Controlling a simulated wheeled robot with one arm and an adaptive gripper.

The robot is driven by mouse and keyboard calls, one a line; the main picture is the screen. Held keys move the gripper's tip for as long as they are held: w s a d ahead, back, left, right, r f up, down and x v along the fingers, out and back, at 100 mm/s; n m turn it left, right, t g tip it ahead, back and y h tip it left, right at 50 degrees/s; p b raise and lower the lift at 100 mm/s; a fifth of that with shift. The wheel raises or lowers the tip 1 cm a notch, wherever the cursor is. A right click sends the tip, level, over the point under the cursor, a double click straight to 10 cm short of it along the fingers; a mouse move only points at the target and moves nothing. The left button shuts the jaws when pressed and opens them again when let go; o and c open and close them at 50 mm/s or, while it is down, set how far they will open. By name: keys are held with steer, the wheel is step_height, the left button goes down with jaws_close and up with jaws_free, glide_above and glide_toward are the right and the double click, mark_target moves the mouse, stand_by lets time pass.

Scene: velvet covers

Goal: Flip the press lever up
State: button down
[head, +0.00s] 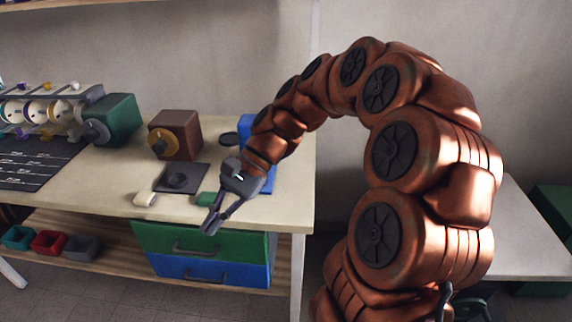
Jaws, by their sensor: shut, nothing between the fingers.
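A blue upright object (246,126), possibly the press, stands at the right end of the table. My arm covers most of it, and another blue part (268,181) shows to the right of my gripper. I cannot make out a lever on it; it may be hidden behind my arm. My gripper (211,229) is in front of the blue object, pointing down and left over the table's front edge. Its fingers are shut with nothing between them.
Green (165,237) and blue (200,270) drawers are below.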

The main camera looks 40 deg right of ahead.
steer(key=w+d+f+m+t+y+b, duration=0.25)
steer(key=w+d+m, duration=0.3)
steer(key=d, duration=0.35)
steer(key=w+d+f+m+t+y+b, duration=0.2)
steer(key=w+d+m+t, duration=0.3)
steer(key=d, duration=0.4)
steer(key=d+f+m+t+b, duration=0.1)
steer(key=d+f+m+t, duration=0.2)
steer(key=d, duration=0.6)
steer(key=d+f+m+t+h+b, duration=0.1)
steer(key=d+f+m+t+b, duration=0.1)
steer(key=d, duration=0.8)
step_height(320, 180, down, 2)
steer(key=shift+s+f+m+t, duration=0.25)
steer(key=shift+m+t, duration=0.5)
steer(key=shift+m, duration=0.4)
steer(key=x, duration=1)
steer(key=shift+w+a+b, duration=0.1)
steer(key=shift+a+b, duration=0.1)
steer(key=shift+b, duration=0.1)
steer(key=shift+w+d+r, duration=0.1)
steer(key=shift+r, duration=0.5)
steer(key=shift+w+d+r, duration=0.1)
steer(key=shift+w+r, duration=0.05)
steer(key=shift+r, duration=0.5)
steer(key=shift+w+r, duration=0.25)
steer(key=shift+r, duration=0.45)
